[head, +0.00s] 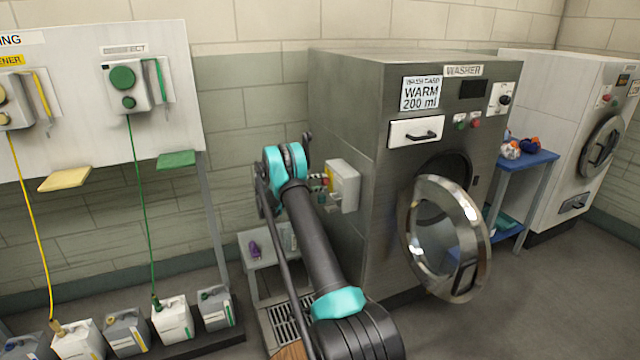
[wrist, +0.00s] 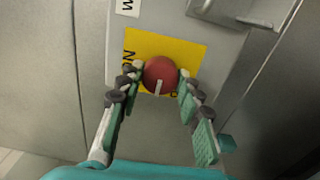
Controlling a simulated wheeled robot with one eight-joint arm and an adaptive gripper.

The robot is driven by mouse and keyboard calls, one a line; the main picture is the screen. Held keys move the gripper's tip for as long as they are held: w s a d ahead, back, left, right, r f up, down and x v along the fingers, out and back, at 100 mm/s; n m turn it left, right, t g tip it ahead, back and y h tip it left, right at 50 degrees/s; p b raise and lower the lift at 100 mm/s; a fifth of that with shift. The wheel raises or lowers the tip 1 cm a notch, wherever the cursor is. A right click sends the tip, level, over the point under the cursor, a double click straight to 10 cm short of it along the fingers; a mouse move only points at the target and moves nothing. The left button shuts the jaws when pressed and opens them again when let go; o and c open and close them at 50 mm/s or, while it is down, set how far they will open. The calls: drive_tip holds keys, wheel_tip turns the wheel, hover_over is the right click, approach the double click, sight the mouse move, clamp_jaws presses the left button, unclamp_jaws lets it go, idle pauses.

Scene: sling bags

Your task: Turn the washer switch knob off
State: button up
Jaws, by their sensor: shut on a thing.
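The switch knob (wrist: 159,72) is round and red with a white pointer line, which points toward the bottom of the wrist view. It sits on a yellow plate (wrist: 195,52) with "ON" lettering at its left; other lettering lower right is mostly covered. The plate is on a grey-white switch box (head: 345,185) on the side of the washer (head: 345,95). My gripper (wrist: 160,77) has one finger on each side of the knob and is shut on it.
The washer's round door (head: 477,230) stands open at the front. A small grey table (head: 258,240) with a purple item stands below the switch box. Several canisters (head: 172,318) line the floor at left. A blue cart (head: 535,158) stands right of the washer.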

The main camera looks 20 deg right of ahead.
drive_tip(key=shift+a, duration=0.1)
drive_tip(key=o, duration=1.2)
drive_tip(key=shift+c, duration=0.2)
drive_tip(key=a, duration=1.2)
drive_tip(key=shift+s, duration=0.15)
